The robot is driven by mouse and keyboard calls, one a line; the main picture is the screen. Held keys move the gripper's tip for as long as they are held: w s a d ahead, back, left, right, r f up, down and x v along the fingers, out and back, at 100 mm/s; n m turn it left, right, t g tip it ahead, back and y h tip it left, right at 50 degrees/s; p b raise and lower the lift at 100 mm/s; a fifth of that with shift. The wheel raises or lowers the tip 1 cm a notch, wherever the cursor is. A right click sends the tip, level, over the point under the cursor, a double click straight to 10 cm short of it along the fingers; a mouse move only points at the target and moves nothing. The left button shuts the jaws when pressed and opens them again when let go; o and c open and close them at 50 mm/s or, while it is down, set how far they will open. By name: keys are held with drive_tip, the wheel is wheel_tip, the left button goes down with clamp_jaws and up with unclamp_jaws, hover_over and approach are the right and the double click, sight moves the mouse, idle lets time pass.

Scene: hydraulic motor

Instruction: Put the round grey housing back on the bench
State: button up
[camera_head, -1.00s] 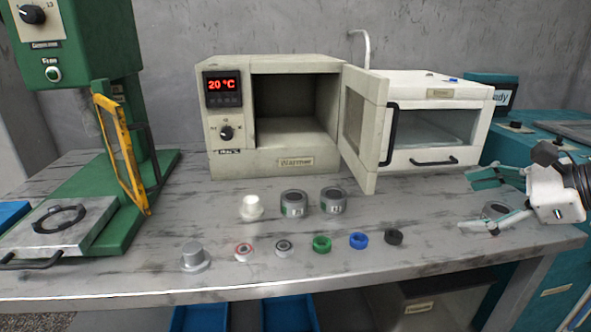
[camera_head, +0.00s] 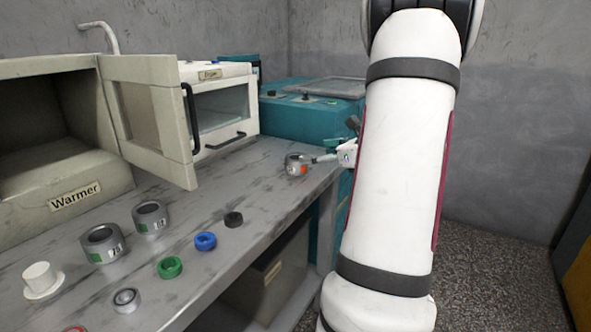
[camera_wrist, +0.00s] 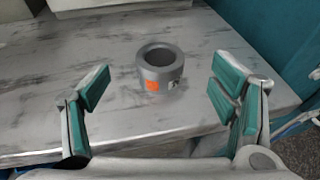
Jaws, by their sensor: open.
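A round grey housing (camera_head: 296,165) with an orange label stands upright on the bench (camera_head: 262,200), near its right end. In the wrist view the same housing (camera_wrist: 160,72) shows its open bore, the orange label and a small white label. My gripper (camera_wrist: 158,88) is open, with one teal-padded finger on each side of the housing in the picture and clear gaps to both. In the head view my gripper (camera_head: 332,152) is at the housing's right, partly hidden by my arm. Two more grey housings, left (camera_head: 102,245) and right (camera_head: 149,219), stand near the warmer.
A white oven (camera_head: 222,100) and a teal machine (camera_head: 300,118) stand behind. Blue (camera_head: 205,241), green (camera_head: 170,267) and black (camera_head: 233,219) rings lie along the front. Bare bench surrounds the orange-labelled housing.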

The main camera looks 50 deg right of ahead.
sight(295, 157)
drive_tip(key=shift+x, duration=1.1)
drive_tip(key=b+x, duration=0.1)
drive_tip(key=x, duration=0.1)
drive_tip(key=f+b+x, duration=0.1)
drive_tip(key=x, duration=0.2)
drive_tip(key=shift+s+b, duration=0.1)
drive_tip(key=shift+b, duration=0.2)
drive_tip(key=shift+r, duration=0.1)
drive_tip(key=c, duration=1.7)
drive_tip(key=shift+c, duration=0.2)
